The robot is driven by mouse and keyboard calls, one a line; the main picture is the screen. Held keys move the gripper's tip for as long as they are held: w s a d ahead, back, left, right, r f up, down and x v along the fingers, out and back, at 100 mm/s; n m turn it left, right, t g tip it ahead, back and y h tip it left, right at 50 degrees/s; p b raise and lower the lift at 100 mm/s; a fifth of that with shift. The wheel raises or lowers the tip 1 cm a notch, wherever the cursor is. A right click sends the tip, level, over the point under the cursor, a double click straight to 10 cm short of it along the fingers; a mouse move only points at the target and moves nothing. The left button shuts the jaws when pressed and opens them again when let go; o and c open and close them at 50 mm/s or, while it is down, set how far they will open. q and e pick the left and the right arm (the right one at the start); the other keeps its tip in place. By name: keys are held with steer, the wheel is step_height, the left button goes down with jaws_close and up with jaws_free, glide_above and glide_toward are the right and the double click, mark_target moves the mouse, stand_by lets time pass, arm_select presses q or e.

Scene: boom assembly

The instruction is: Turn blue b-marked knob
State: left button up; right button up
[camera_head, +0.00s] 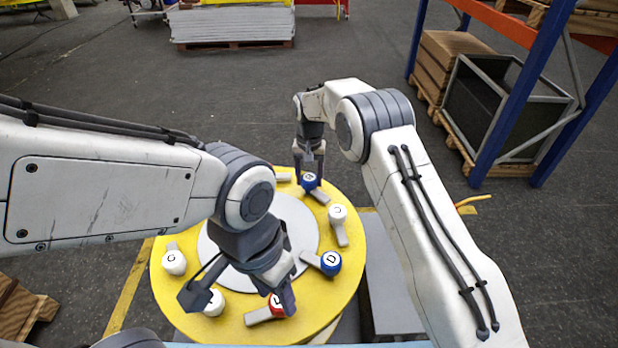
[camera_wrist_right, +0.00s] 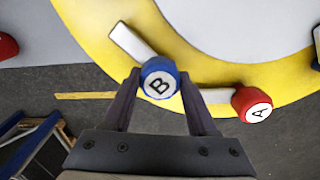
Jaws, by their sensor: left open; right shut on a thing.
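The blue knob marked B (camera_wrist_right: 158,78) sits on the yellow ring of a round table, with a grey lever beside it. My right gripper (camera_wrist_right: 159,84) is shut on this knob, one finger on each side. In the head view the blue knob (camera_head: 309,182) shows at the far side of the table, just under my right gripper (camera_head: 311,166). My left gripper (camera_head: 240,298) is open over the near side, one finger close to a red knob (camera_head: 277,304) and the other by a white knob (camera_head: 215,303).
Another blue knob, marked D (camera_head: 330,262), and white knobs (camera_head: 337,214) (camera_head: 174,262) with levers stand around the yellow ring (camera_head: 345,285). In the wrist view a red knob marked A (camera_wrist_right: 252,104) stands right of B. A shelf rack (camera_head: 530,90) is at right.

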mark_target(309, 177)
steer(key=shift+n, duration=0.6)
steer(key=shift+w+r, duration=0.1)
steer(key=o, duration=1.4)
step_height(309, 177, up, 10)
steer(key=shift+r+b, duration=0.2)
steer(key=shift+b, duration=0.9)
